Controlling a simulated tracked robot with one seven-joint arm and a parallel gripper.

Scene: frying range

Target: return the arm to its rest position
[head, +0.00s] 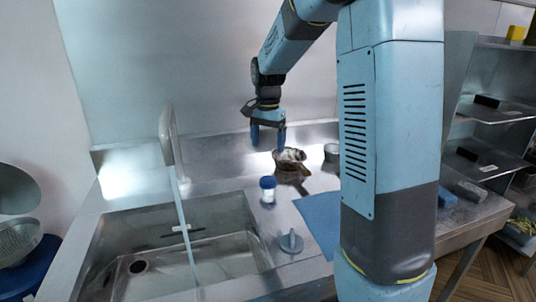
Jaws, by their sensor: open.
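My gripper (268,138) hangs at the end of my blue arm, pointing down over the back of the steel counter. Its two blue fingers are apart with nothing visible between them. It is just above and left of a brown bowl-like item with white on top (290,160). I cannot tell whether a fingertip touches that item. My arm rises from the right and bends over at the top of the view.
A white jar with a blue lid (268,190), a grey knob-like item (291,241) and a blue cloth or board (321,218) lie on the counter. The sink (180,262) with a tall faucet (170,138) is left. A metal cup (331,153) and shelves (497,110) are right.

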